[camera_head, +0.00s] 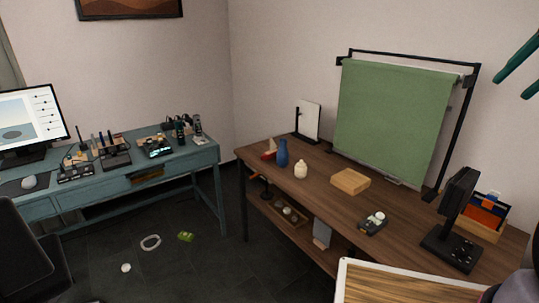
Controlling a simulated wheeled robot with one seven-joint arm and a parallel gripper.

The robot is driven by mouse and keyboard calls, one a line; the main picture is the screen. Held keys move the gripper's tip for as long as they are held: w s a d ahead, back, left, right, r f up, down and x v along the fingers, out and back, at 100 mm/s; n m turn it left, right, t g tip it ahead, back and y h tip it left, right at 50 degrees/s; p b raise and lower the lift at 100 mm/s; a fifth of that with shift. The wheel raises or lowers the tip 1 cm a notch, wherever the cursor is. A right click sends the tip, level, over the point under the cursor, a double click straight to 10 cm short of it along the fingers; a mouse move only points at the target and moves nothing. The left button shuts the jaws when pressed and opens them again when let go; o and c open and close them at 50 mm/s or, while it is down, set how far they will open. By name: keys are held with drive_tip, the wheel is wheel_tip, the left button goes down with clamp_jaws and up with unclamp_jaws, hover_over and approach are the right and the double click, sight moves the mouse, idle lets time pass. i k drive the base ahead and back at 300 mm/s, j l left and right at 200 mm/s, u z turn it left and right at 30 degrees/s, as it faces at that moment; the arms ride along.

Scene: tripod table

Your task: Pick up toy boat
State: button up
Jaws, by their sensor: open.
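What looks like the toy boat (270,153), small with a red hull and a pale triangular sail, stands at the left end of the brown wooden table (330,210). It is just left of a blue vase (282,153), and its details are too small to make out. My gripper (510,88) shows at the upper right edge as two teal fingers, spread apart with nothing between them. In the picture it is far to the right of the boat.
A cream jar (301,170), a wooden block (350,182), a small dark device (373,223) and a black monitor (455,205) stand on the table. A green backdrop (395,115) rises behind. Small items lie on the dark floor, including a green one (186,237).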

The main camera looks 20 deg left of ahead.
sight(271, 154)
drive_tip(key=j+z, duration=0.2)
drive_tip(key=j, duration=0.5)
drive_tip(key=k+j+z, duration=0.2)
drive_tip(key=j, duration=0.5)
drive_tip(key=j+z, duration=0.2)
drive_tip(key=j, duration=0.55)
drive_tip(key=i+j+z, duration=0.25)
drive_tip(key=j, duration=1)
drive_tip(key=k+j+z, duration=0.1)
drive_tip(key=j+z, duration=0.15)
drive_tip(key=j, duration=0.95)
